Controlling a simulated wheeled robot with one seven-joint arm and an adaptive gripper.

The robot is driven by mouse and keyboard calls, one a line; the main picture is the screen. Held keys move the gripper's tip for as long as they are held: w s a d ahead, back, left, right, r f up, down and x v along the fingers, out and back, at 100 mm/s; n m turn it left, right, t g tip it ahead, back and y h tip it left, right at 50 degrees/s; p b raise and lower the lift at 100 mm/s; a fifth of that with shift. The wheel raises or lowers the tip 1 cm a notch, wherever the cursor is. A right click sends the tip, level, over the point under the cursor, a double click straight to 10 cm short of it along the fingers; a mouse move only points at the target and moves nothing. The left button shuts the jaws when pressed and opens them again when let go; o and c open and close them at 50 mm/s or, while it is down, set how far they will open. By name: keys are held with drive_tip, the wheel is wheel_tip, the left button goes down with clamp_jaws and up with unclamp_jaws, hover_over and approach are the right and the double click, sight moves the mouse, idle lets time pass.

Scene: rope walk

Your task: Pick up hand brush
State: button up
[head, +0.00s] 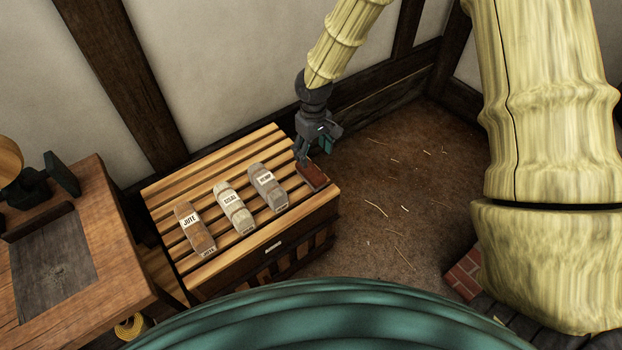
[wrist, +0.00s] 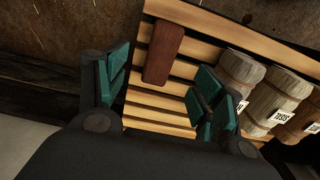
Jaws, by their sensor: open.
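The hand brush appears as a reddish-brown wooden block (head: 313,176) on the right end of the slatted bench top, near its edge. In the wrist view its brown back (wrist: 164,54) lies across the slats; no bristles show. My gripper (head: 315,153) is at the bench's right end, just behind the brush. In the wrist view my gripper (wrist: 160,78) is open, with teal-padded fingers spread on either side and nothing between the pads. The brush lies ahead of and partly between the fingertips, and I cannot tell the exact height gap.
Labelled fibre bundles lie left of the brush on the slatted bench (head: 225,262): hemp (head: 267,188), sisal (head: 234,209) and jute (head: 195,229). A wooden table (head: 115,270) stands at the left. The wall is behind the bench; open floor (head: 400,200) lies to its right.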

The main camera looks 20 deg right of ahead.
sight(311, 170)
wheel_tip(311, 170, down, 5)
drive_tip(key=shift+f+b, duration=0.1)
drive_tip(key=shift+b, duration=0.35)
drive_tip(key=shift+w+a+f+b, duration=0.15)
drive_tip(key=shift+f+b, duration=0.25)
drive_tip(key=shift+f, duration=0.95)
drive_tip(key=shift+w+a+f+b, duration=0.15)
drive_tip(key=shift+f+b, duration=0.2)
drive_tip(key=shift+f, duration=1)
drive_tip(key=c, duration=1.3)
